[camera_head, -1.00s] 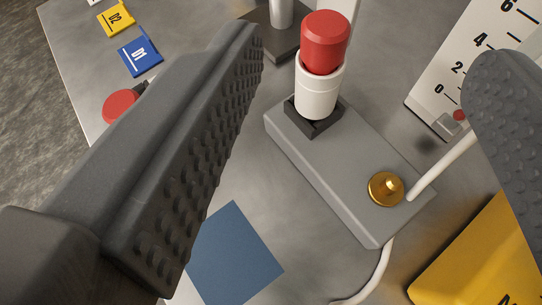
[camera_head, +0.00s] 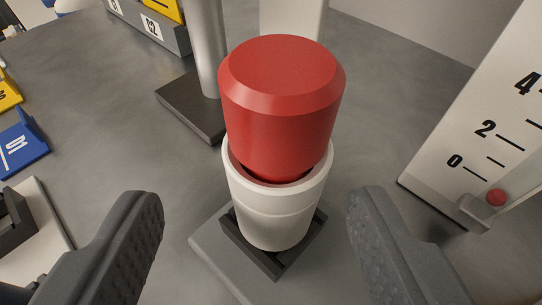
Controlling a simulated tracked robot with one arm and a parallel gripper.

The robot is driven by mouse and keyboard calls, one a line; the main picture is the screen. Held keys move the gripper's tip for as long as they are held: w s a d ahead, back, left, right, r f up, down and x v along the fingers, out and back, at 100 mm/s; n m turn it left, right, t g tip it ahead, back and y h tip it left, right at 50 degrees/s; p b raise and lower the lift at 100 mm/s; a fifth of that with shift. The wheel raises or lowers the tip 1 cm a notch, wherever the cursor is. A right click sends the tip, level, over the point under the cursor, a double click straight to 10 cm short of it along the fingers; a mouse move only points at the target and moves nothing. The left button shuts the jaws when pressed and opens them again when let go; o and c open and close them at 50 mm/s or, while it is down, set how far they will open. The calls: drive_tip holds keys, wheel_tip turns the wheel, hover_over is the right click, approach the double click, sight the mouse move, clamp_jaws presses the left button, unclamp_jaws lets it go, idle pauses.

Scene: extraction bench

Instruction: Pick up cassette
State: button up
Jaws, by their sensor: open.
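The cassette, a white cylinder (camera_head: 275,205) with a red cap (camera_head: 280,100), stands upright in a dark square socket (camera_head: 275,262) on a grey block (camera_head: 222,262). I take this white and red piece to be the cassette; no label on it shows. My gripper (camera_head: 258,225) is open, one finger on each side of the white cylinder in the picture. Clear gaps show between both fingers and the cylinder, and neither touches it. The lower part of the block is out of view.
A metal post on a dark base (camera_head: 195,105) stands close behind on the left. A white scale board (camera_head: 470,135) with a small red ball stands at right. Blue (camera_head: 22,142) and yellow (camera_head: 8,92) tags lie at far left. Bare bench shows between the cassette and the board.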

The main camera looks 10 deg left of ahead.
drive_tip(key=shift+d+b+x, duration=0.2)
drive_tip(key=shift+b+x, duration=0.05)
drive_tip(key=shift+x, duration=1.3)
drive_tip(key=shift+d+b+x, duration=0.15)
drive_tip(key=shift+b+x, duration=0.1)
drive_tip(key=shift+x, duration=1.3)
drive_tip(key=shift+c, duration=0.3)
drive_tip(key=c, duration=1)
